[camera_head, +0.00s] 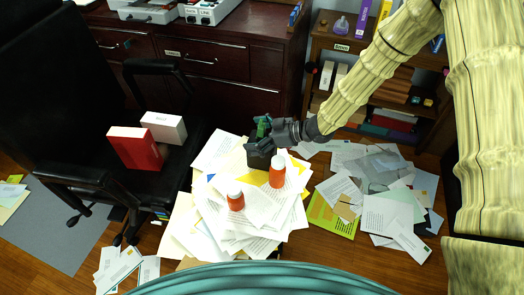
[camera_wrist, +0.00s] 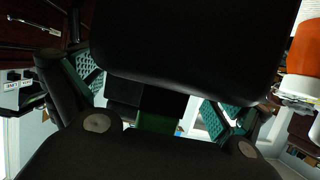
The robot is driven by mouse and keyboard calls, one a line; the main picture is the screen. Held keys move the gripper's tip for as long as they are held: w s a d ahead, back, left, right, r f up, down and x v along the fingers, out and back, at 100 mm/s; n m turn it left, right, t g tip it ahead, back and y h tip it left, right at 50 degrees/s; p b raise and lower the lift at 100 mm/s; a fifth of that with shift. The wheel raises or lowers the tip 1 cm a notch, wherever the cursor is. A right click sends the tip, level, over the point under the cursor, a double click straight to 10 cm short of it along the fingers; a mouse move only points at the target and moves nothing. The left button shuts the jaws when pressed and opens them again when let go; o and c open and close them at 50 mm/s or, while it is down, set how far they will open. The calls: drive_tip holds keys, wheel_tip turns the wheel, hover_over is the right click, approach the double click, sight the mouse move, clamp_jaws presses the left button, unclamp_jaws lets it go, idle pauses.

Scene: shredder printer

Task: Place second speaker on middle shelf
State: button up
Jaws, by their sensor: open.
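A dark box-like object (camera_head: 258,161), which looks like a speaker, sits at the papers' upper middle in the head view. My gripper (camera_head: 262,130) is open, right at its top; I cannot tell whether they touch. In the wrist view, the open fingers of my gripper (camera_wrist: 150,100) show left and right with green pads. A big dark rounded shape (camera_wrist: 190,40), probably the speaker, fills the upper middle close to the camera. The bookcase's middle shelf (camera_head: 385,103) is at the upper right, partly hidden by my arm. I cannot make out another speaker.
Two orange bottles with white caps (camera_head: 277,172) (camera_head: 236,197) stand on the paper pile (camera_head: 240,235), near the speaker. More papers (camera_head: 385,190) lie on the floor at right. A black chair (camera_head: 65,165) holds red and white boxes. A dark cabinet (camera_head: 225,65) stands behind.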

drive_tip(key=shift+w+a+f, duration=0.1)
drive_tip(key=shift+a+f, duration=0.05)
drive_tip(key=shift+a, duration=0.2)
drive_tip(key=c, duration=2)
